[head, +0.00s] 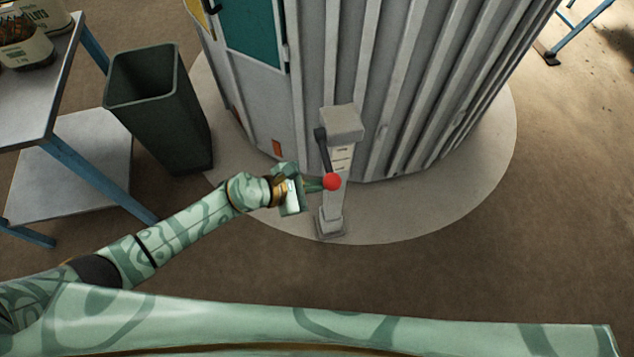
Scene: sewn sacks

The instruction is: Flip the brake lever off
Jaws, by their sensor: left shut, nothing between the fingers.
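The brake lever (322,147) is a dark arm on the left side of a grey post (340,122), with a red ball knob (332,181) at its lower end. The lever hangs down, tilted slightly to the right. The post stands on the floor in front of a grey ribbed cabin. My left gripper (318,185) is shut and empty, its fingertips right beside the left side of the red knob. I cannot tell whether they touch it. My right gripper is not in view.
The ribbed cabin (400,90) stands on a pale round floor plate (480,170) behind the post. A dark bin (160,110) stands at the left, beside a metal table (35,90) with blue legs.

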